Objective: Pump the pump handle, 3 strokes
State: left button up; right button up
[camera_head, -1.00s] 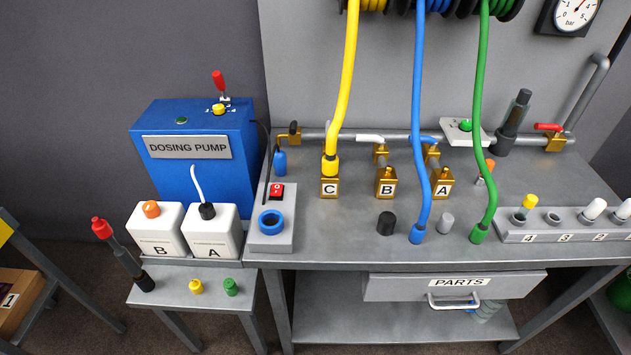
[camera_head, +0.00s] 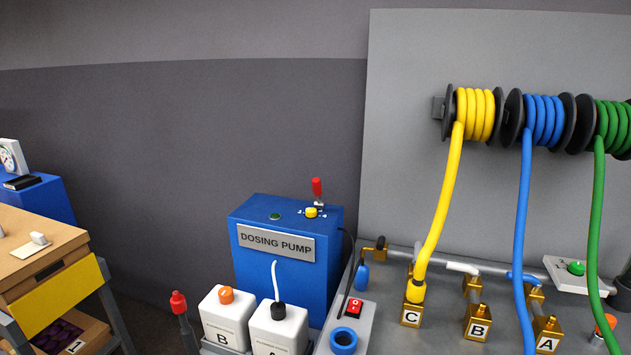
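The blue dosing pump (camera_head: 284,245) stands at the centre, with its name plate on the front. A small lever with a red grip (camera_head: 317,187) stands upright on its top, beside a yellow knob (camera_head: 311,212) and a green button (camera_head: 275,216). A separate red knob on a dark rod (camera_head: 179,302) stands left of the white canisters; its lower part is cut off by the bottom edge. I cannot tell from the picture which of these is the pump handle. Neither of my grippers is in view.
White canisters B (camera_head: 227,318) and A (camera_head: 278,329) stand before the pump. A switch box with a red switch (camera_head: 354,307) is to their right. Yellow, blue and green hoses hang from reels to the bench. A wooden table (camera_head: 35,248) stands at the left, with open floor between.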

aim_at(316, 181)
jog(key=u, duration=1.9)
jog(key=i, duration=1.1)
jog(key=z, duration=2.8)
